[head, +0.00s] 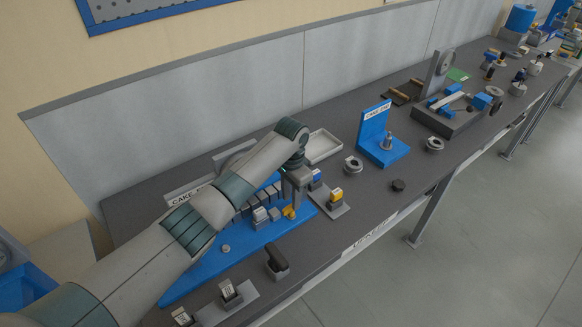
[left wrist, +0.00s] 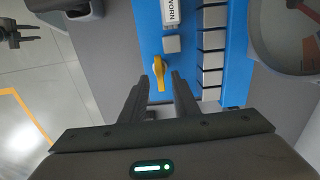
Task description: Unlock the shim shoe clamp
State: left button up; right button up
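A small yellow lever (head: 289,212), which seems to be the clamp, sits on the long blue fixture (head: 205,272) near a row of grey blocks (head: 262,215). In the left wrist view the yellow lever (left wrist: 159,68) lies on the blue plate beside a small grey block (left wrist: 172,44) and a block marked WORN (left wrist: 171,14). My left gripper (head: 294,204) is above the lever, fingers down. In the wrist view my left gripper (left wrist: 160,78) is open and empty, the lever showing between its fingertips; contact cannot be told. A dark two-pronged shape, apparently my right gripper (left wrist: 20,33), shows over the floor, prongs apart.
A grey stand with a yellow-topped block (head: 336,195) is close to the right of my left gripper. A dark-handled block (head: 277,263) stands near the front edge. A white tray (head: 322,146) lies behind. A blue bracket (head: 374,138) stands farther right.

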pick_arm(q)
notch_tip(320, 180, up, 15)
jog(key=b, duration=0.3)
jog(key=shift+f, duration=0.15)
dwell(0.5)
